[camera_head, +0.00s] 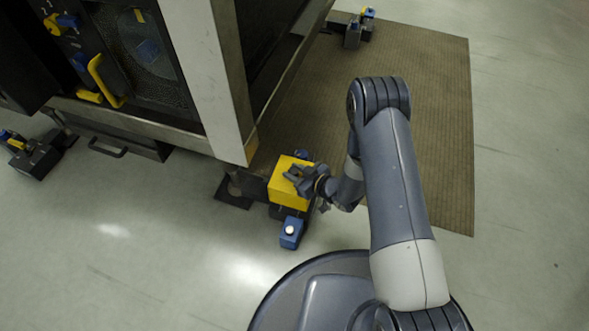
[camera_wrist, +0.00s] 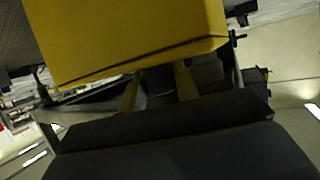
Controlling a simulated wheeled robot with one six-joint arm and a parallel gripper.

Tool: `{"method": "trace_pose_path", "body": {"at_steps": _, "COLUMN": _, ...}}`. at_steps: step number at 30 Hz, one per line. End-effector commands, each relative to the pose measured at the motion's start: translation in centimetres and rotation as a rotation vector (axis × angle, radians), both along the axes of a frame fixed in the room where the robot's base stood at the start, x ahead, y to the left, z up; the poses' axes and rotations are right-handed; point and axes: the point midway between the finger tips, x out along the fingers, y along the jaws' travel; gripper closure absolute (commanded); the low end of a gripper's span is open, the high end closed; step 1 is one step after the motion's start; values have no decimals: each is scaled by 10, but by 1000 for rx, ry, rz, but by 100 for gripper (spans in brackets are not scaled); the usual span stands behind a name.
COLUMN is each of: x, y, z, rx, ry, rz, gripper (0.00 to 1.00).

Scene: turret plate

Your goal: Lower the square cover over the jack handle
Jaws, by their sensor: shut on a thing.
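The square cover (camera_head: 289,194) is a yellow box at the machine's near corner, seen from above. My gripper (camera_head: 298,180) is shut on it at its upper right side. The cover also fills the top of the wrist view (camera_wrist: 130,35). A jack is under or around the cover: its blue end (camera_head: 291,232) shows on the near side, and another blue part (camera_head: 302,155) shows behind. The jack handle is hidden, so I cannot tell whether the cover rests on the jack or hangs just above it.
The large machine (camera_head: 205,75) stands on the left, its corner close to the cover. A yellow handle (camera_head: 105,82) sticks out of its front. Other jacks stand at the left (camera_head: 35,155) and far back (camera_head: 354,32). A brown mat (camera_head: 435,130) and open floor lie right.

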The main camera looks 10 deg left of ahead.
Motion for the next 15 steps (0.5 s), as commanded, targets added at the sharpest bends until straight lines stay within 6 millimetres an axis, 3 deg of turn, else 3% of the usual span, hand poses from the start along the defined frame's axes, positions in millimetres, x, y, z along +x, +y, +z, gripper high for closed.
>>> {"method": "trace_pose_path", "body": {"at_steps": 15, "x": 0, "y": 0, "z": -40, "rx": 1, "ry": -2, "rz": 0, "gripper": 100}}
